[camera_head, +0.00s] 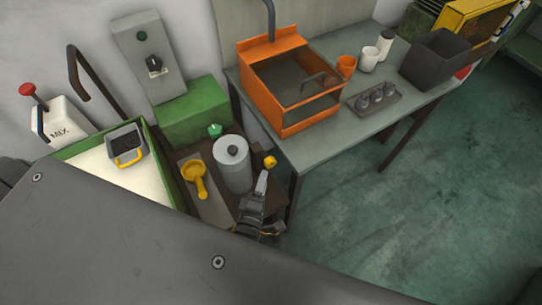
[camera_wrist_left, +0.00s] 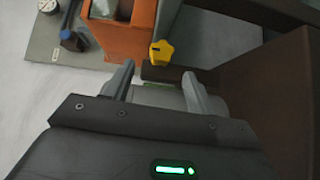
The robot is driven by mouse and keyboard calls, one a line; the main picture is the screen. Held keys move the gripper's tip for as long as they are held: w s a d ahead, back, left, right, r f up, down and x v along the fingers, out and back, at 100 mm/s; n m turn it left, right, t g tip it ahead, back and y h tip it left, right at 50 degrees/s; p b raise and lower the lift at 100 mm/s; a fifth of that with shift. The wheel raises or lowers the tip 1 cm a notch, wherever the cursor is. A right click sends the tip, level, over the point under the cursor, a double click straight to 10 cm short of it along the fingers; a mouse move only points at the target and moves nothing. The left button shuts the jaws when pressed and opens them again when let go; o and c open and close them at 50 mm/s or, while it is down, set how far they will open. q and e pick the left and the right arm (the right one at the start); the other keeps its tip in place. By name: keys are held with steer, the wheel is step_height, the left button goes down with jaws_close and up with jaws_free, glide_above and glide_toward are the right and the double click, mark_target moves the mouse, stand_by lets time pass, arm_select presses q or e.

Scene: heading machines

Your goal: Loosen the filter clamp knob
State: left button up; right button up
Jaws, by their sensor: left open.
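A small yellow knob (camera_head: 270,162) sits just to the right of a light grey cylindrical canister (camera_head: 232,165). In the left wrist view the yellow knob (camera_wrist_left: 161,52) shows just ahead of the fingertips, roughly centred between them. My left gripper (camera_head: 263,182) comes up from below in the head view, its tips just short of the knob. In the left wrist view my left gripper (camera_wrist_left: 157,72) is open, with its two grey fingers apart and nothing held between them. My right gripper is not in view.
A yellow scoop-like tool (camera_head: 198,180) lies on a board left of the canister. A green-rimmed tray (camera_head: 60,154) is farther left. An orange basin (camera_head: 301,126) stands on a grey table (camera_head: 334,141) to the right, with cups and a black bin (camera_head: 436,59). Floor at right is clear.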

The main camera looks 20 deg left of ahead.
mark_target(268, 166)
arm_select(q)
steer(key=w, duration=0.2)
steer(key=w+p, duration=0.1)
steer(key=w, duration=0.2)
steer(key=w+p, duration=0.1)
steer(key=w, duration=0.2)
steer(key=shift+a+f, duration=0.1)
steer(key=shift+a, duration=0.3)
steer(key=shift+w, duration=0.5)
steer(key=shift+w+a+f, duration=0.1)
steer(key=shift+w+f, duration=0.05)
steer(key=c, duration=1)
steer(key=shift+r+m+g+p, duration=0.25)
steer(key=shift+m+g+p, duration=0.6)
steer(key=shift+p, duration=0.35)
steer(key=shift+f+g, duration=0.25)
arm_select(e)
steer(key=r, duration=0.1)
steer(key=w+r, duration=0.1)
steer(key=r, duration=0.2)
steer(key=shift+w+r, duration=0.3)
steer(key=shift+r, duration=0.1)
